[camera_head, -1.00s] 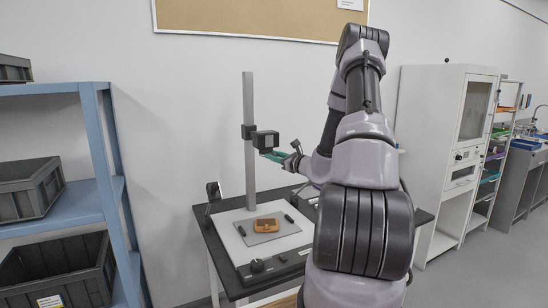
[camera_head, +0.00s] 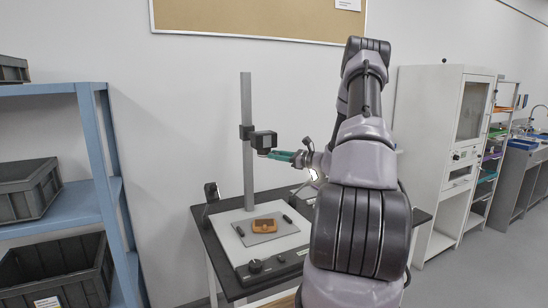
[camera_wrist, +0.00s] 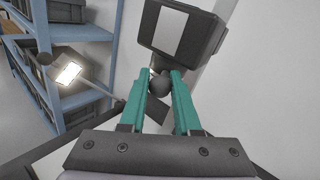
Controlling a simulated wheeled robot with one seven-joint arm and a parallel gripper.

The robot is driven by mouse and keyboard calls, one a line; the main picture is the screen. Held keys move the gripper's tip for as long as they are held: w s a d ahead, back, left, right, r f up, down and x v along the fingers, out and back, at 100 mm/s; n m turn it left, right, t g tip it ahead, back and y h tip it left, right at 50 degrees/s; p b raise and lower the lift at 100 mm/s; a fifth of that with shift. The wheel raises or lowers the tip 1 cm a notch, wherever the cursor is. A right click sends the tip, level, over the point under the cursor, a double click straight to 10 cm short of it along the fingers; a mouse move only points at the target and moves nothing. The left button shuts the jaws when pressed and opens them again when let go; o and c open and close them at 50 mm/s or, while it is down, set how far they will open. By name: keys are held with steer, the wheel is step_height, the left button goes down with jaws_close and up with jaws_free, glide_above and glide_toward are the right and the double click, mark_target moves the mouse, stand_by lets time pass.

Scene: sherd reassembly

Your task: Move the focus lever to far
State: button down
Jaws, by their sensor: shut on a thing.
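The camera head (camera_head: 263,140) is a dark box on a grey column above the copy stand; it also shows large at the top of the wrist view (camera_wrist: 183,28). A small dark round knob (camera_wrist: 159,86), which looks like the focus lever's end, sits just below it. My gripper (camera_head: 276,155) has green fingers pointing left, just under the camera head. In the wrist view my gripper (camera_wrist: 160,82) is shut on the knob, one fingertip on each side. The rest of the lever and any near or far marking are hidden.
The grey column (camera_head: 248,140) rises behind the camera head. Below, a brown sherd (camera_head: 264,225) lies on a grey card on the white stand board (camera_head: 237,250). A lamp (camera_head: 211,190) stands at left. Blue shelves with grey bins (camera_head: 25,190) are farther left.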

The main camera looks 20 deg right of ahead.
steer(key=shift+w+d+n+g+y, duration=0.2)
steer(key=shift+d+n+g+y, duration=0.1)
steer(key=shift+n+g+y, duration=0.35)
steer(key=shift+w+d+n+g+y, duration=0.2)
steer(key=shift+d+n+g+y, duration=0.1)
steer(key=shift+n+g+y, duration=0.35)
steer(key=c, duration=0.6)
jaws_free()
steer(key=shift+c, duration=0.2)
steer(key=v, duration=1)
steer(key=shift+s+d, duration=0.25)
steer(key=shift+d, duration=0.1)
